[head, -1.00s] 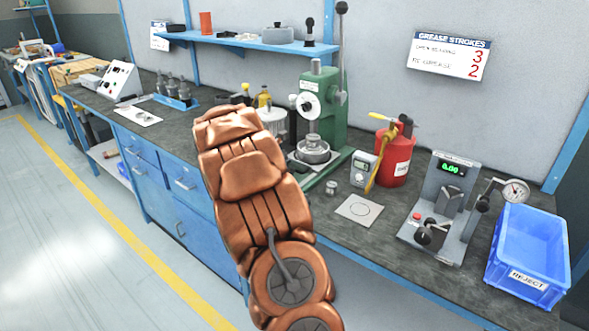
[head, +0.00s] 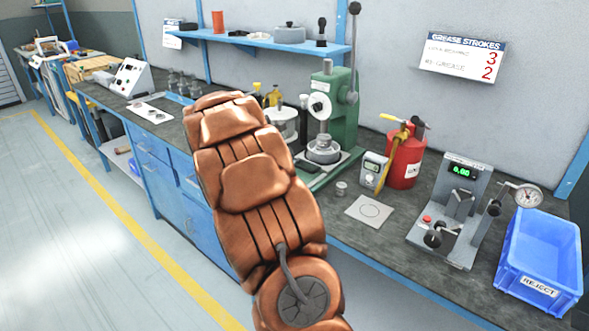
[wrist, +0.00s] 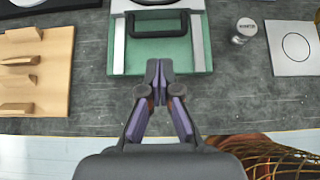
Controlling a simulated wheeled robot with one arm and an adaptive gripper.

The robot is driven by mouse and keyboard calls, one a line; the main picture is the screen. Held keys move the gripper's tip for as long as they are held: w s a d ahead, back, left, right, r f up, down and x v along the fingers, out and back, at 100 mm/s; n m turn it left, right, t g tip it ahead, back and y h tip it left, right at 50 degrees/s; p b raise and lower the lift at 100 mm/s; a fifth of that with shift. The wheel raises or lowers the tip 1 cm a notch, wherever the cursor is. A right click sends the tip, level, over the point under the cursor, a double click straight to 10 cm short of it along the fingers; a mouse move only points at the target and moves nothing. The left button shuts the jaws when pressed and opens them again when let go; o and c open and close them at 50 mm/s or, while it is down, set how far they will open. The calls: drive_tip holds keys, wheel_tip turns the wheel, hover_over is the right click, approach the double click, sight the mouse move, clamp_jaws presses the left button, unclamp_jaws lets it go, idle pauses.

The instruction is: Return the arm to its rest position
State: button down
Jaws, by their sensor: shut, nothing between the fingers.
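My gripper (wrist: 158,85) shows in the wrist view with its two fingertips together and nothing between them. It is over the front edge of the bench, in front of the green base (wrist: 135,58) of the press. In the head view my copper-coloured arm rises across the middle and hides part of the bench. My gripper itself does not show in the head view.
The green press (head: 343,105), red grease can (head: 407,158), test fixture (head: 450,225) and blue reject bin (head: 541,250) stand on the bench. A small metal part (wrist: 243,31) lies beside a white circle card (wrist: 293,47). A wooden rack (wrist: 38,75) is at left. The floor is clear.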

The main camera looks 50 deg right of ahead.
drive_tip(key=v, duration=0.4)
drive_tip(key=shift+a+r, duration=0.2)
drive_tip(key=shift+a, duration=0.1)
drive_tip(key=s+a+r+m+y+p, duration=0.2)
drive_tip(key=s+a+m, duration=0.4)
drive_tip(key=a, duration=0.8)
drive_tip(key=s+a+r+m+g+y+p, duration=0.1)
drive_tip(key=s+a+m+y+p, duration=0.3)
drive_tip(key=s+a, duration=0.9)
drive_tip(key=s+a+r+m+y+p, duration=0.3)
drive_tip(key=s+a+m, duration=0.4)
drive_tip(key=a, duration=0.8)
drive_tip(key=s+y+p, duration=0.1)
drive_tip(key=s, duration=0.2)
drive_tip(key=shift+a+m, duration=0.3)
drive_tip(key=shift+s+d+r, duration=0.1)
drive_tip(key=shift+r, duration=0.05)
